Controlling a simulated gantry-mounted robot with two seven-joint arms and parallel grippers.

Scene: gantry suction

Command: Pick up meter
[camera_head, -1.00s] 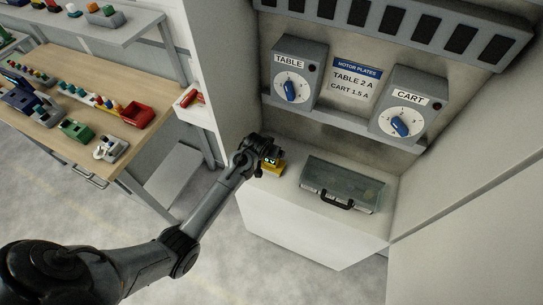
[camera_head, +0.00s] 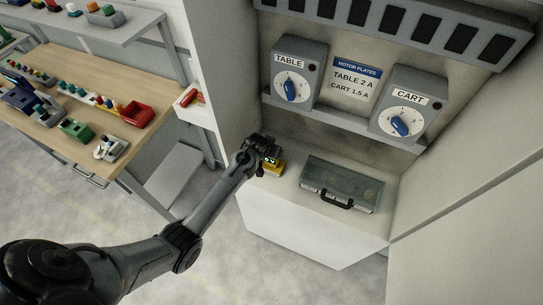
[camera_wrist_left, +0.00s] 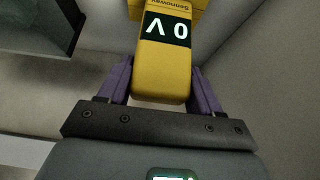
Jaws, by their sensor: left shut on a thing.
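The meter (camera_head: 272,168) is a small yellow block with a dark display, near the left end of the white cabinet top. In the left wrist view the meter (camera_wrist_left: 163,68) shows "0 V" on its display, upside down. My left gripper (camera_head: 266,155) is over the meter. In the wrist view its two purple fingers (camera_wrist_left: 160,88) are on either side of the yellow body, shut on it. I cannot tell whether the meter touches the cabinet top. My right gripper is not in view.
A case (camera_head: 342,184) with a black handle lies right of the meter on the white cabinet (camera_head: 300,228). Behind are the TABLE dial box (camera_head: 293,75) and CART dial box (camera_head: 405,108) above a ledge. A wooden workbench (camera_head: 80,120) with parts stands left.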

